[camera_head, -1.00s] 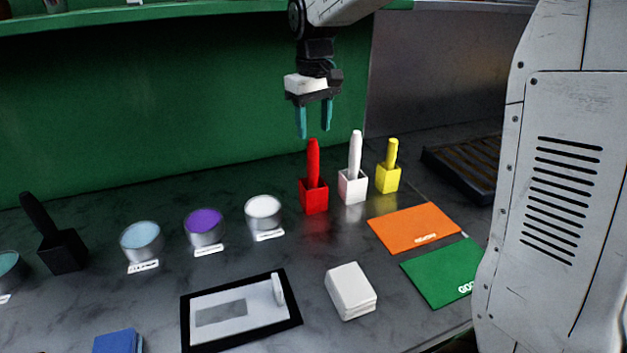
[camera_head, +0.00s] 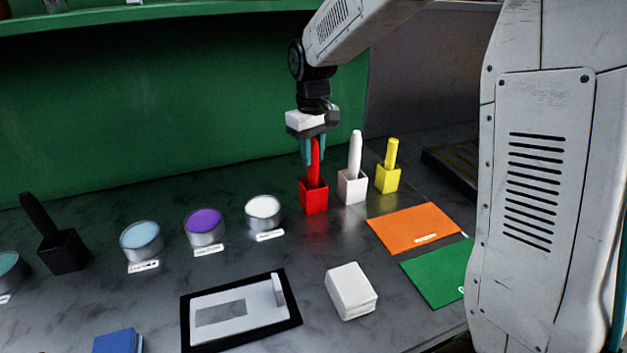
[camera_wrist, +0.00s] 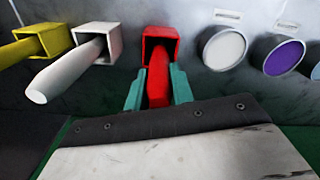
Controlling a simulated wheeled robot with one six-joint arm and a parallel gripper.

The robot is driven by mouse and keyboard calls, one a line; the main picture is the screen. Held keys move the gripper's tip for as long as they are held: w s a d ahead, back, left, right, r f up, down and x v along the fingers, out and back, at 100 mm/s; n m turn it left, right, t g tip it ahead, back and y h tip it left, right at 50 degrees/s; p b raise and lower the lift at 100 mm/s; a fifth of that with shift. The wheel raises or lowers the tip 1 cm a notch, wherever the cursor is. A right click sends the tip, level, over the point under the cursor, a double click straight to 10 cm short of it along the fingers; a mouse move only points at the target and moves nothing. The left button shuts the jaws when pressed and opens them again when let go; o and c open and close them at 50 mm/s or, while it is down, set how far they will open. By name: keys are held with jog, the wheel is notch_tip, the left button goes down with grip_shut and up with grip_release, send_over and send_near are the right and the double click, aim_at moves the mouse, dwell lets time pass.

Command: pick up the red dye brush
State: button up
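The red dye brush (camera_head: 315,165) stands upright in a red square holder (camera_head: 314,199) on the dark counter. My gripper (camera_head: 314,160) has come down from above, with its teal fingers around the upper part of the red handle. In the wrist view the red brush (camera_wrist: 158,82) lies between the two teal fingertips (camera_wrist: 157,88), one on each side. The fingers look close to the handle, but I cannot tell whether they touch it. The brush's lower end is hidden inside its holder.
A white brush (camera_head: 354,155) and a yellow brush (camera_head: 391,153) stand in holders just right. A cup of white dye (camera_head: 263,211) and a cup of purple dye (camera_head: 204,226) stand left. An orange card (camera_head: 413,227) lies flat at front right. The green wall (camera_head: 150,110) is behind.

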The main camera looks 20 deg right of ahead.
jog(key=shift+c, duration=0.8)
jog(key=shift+r, duration=0.1)
notch_tip(320, 180, up, 10)
jog(key=shift+f, duration=0.1)
dwell(2.0)
